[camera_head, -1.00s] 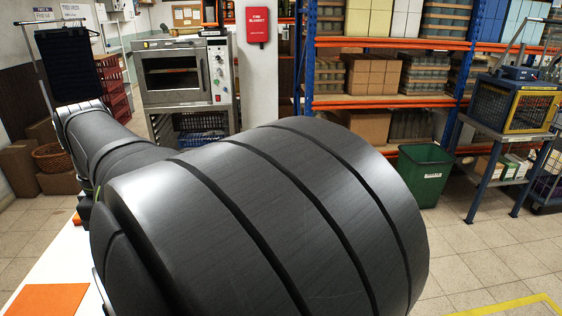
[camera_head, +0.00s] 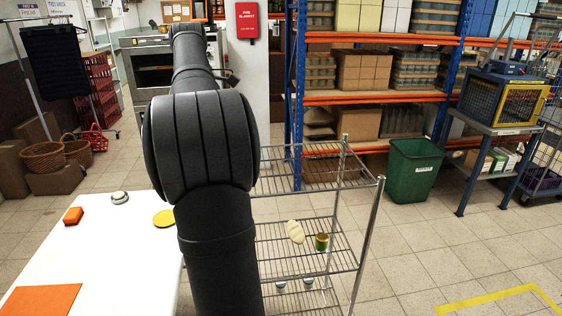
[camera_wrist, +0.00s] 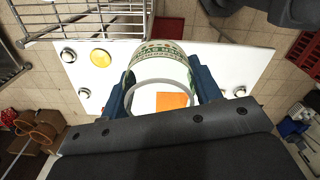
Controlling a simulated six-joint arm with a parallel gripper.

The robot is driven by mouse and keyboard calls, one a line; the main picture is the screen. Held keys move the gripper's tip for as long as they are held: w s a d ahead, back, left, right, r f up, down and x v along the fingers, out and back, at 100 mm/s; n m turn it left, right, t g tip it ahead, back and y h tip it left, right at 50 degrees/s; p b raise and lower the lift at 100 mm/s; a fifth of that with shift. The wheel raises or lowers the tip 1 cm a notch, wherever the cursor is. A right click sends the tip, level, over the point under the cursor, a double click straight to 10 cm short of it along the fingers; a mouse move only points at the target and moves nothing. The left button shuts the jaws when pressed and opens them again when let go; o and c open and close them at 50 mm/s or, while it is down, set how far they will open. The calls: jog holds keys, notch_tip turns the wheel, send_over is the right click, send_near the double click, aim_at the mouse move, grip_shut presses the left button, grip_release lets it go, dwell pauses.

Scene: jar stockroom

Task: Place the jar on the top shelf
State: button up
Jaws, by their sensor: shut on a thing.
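My gripper (camera_wrist: 161,88) is shut on a jar (camera_wrist: 160,50) with a pale label and green print, held between two blue fingers in the wrist view. The jar's near end shows as a round pale rim, with orange seen through it. A wire shelf rack stands right of my arm in the head view; its top shelf (camera_head: 330,188) looks bare where it shows, its left part hidden by my arm. Wire shelving (camera_wrist: 85,22) also shows at the upper left of the wrist view. My gripper and the held jar are hidden in the head view.
The middle shelf holds a beige thing (camera_head: 295,231) and a small green-brown jar (camera_head: 322,242). The white table (camera_head: 115,255) carries an orange block (camera_head: 73,215), a yellow disc (camera_head: 164,218) and an orange mat (camera_head: 40,300). A green bin (camera_head: 414,170) stands right of the rack.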

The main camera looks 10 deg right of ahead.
jog(key=w+d, duration=0.2)
jog(key=d, duration=0.3)
jog(key=w+d+f+n, duration=0.1)
jog(key=w+d, duration=0.2)
jog(key=d, duration=0.3)
jog(key=w+d+n, duration=0.1)
jog(key=w+d, duration=0.2)
jog(key=d, duration=0.2)
jog(key=shift+w+d+f, duration=0.15)
jog(key=shift+w+d, duration=0.1)
jog(key=d+f+n, duration=0.1)
jog(key=d, duration=0.7)
jog(key=w+d+f+n, duration=0.1)
jog(key=d, duration=0.8)
jog(key=shift+w+d+f, duration=0.2)
jog(key=shift+w+f, duration=0.05)
jog(key=shift+f, duration=0.1)
send_over(290, 168)
notch_tip(290, 168, down, 12)
jog(key=shift+w+f, duration=0.1)
jog(key=shift+f, duration=1.95)
